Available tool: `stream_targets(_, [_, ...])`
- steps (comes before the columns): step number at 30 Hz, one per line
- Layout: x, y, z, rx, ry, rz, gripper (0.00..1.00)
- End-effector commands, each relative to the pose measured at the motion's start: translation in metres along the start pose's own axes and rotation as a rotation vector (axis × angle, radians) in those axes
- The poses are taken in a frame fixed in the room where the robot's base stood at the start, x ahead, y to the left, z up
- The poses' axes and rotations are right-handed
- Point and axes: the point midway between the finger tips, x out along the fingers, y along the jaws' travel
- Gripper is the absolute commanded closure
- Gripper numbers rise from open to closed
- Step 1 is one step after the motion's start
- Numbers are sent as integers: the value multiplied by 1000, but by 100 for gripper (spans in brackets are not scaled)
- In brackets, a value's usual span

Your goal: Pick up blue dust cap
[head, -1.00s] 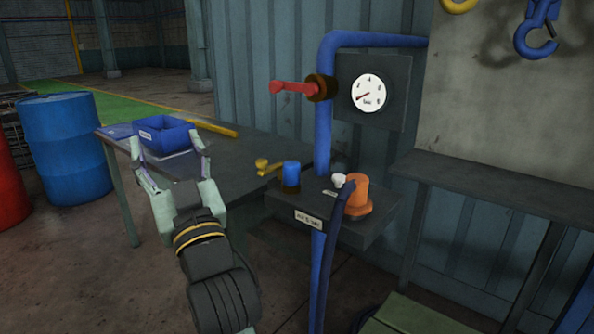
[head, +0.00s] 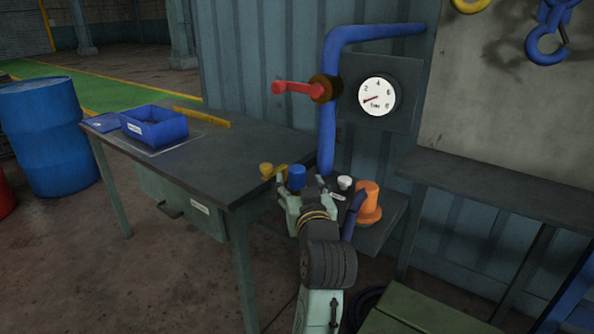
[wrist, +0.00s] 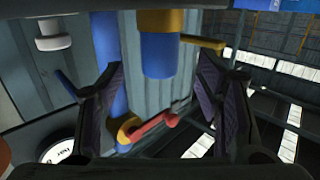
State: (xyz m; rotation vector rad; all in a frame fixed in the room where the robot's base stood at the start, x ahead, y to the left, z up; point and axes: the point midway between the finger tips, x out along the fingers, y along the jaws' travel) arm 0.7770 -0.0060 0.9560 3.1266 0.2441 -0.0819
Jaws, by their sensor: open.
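The blue dust cap (head: 297,176) is a short upright blue cylinder on the small shelf below the blue pipe. In the wrist view the cap (wrist: 160,56) hangs upside down at top centre, below a yellow ring. My gripper (head: 303,187) is open, with its fingers spread at the near side of the cap. In the wrist view the cap shows between the fingertips of my gripper (wrist: 160,68), with gaps on both sides. I see no contact. The cap's lower part is hidden by my gripper in the head view.
A yellow handle (head: 268,171) stands left of the cap. A white knob (head: 344,183) and an orange fitting (head: 368,203) with a dark blue hose are to the right. A red lever (head: 297,88) juts out above. A table (head: 235,165) with a blue bin (head: 153,128) is left.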

Motion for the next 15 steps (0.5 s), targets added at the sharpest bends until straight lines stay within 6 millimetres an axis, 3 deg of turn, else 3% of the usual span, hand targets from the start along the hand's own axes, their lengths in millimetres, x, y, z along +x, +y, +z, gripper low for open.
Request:
stream_targets(9, [41, 0, 1, 1, 0, -3, 41])
stream_targets(15, [53, 0, 3, 0, 2, -2, 41])
